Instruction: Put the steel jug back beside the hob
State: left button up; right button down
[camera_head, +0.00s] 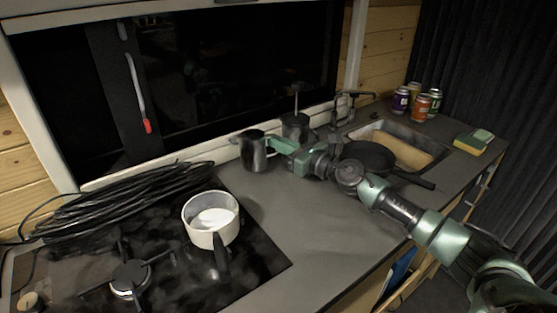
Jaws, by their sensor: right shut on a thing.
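The steel jug (252,153) is a dark grey metal vessel at the back of the worktop, near the window sill. It stands to the right of the hob (261,267); whether its base touches the worktop is hard to tell. My right gripper (276,146) comes in from the right and is shut on the jug's right side, where the handle is largely hidden by the fingers. A white saucepan (197,234) with a dark handle sits on the hob. My left gripper is not in view.
A coil of black cable (120,205) lies at the back left. A dark pan (372,156) sits by the sink (432,139), behind my right arm. A dark plunger pot (296,124) stands right of the jug. Several cans and a sponge (473,141) are far right. The worktop (300,215) front is clear.

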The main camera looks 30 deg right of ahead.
notch_tip(320, 180, down, 3)
jog(key=shift+r+b, duration=0.1)
jog(key=shift+b, duration=0.4)
jog(key=shift+f, duration=0.35)
jog(key=shift+f+b, duration=0.2)
jog(key=shift+b, duration=0.1)
jog(key=c, duration=1.6)
grip_release()
jog(key=shift+o, duration=0.2)
